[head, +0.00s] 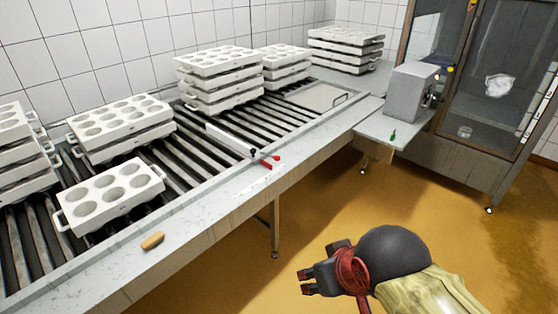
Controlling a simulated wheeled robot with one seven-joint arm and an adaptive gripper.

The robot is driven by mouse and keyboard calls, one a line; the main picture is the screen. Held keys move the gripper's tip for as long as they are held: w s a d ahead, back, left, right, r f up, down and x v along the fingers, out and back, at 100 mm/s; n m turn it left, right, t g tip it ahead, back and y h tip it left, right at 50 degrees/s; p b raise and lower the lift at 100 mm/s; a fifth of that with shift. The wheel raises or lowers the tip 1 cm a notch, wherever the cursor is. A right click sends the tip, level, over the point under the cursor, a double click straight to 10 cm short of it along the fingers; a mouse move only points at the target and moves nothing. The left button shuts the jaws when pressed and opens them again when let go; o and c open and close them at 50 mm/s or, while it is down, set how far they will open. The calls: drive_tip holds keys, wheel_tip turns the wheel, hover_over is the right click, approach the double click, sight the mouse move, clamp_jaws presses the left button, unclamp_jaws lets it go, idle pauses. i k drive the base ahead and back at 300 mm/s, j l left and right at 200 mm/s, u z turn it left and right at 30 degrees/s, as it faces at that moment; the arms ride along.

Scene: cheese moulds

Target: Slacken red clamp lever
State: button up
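The red clamp lever (270,161) sits near the front edge of the roller table, at the near end of a long white bar (228,139) that lies across the rollers. A small black part sits beside the lever at the bar's end. How tight the clamp is cannot be told. My gripper (304,281) is low at the right of the lever, over the yellow floor, in front of the table and well apart from it. Its dark fingers point left and stand apart, with nothing between them.
Stacks of white moulds (220,80) stand along the roller table (110,285). A brown block (152,241) lies on its front edge, and a pale marked strip (258,184) lies near the lever. A grey box (410,92) stands on a side shelf. The floor between is clear.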

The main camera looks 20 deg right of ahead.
sight(277, 158)
drive_tip(key=i+l+z, duration=0.55)
drive_tip(key=z, duration=0.15)
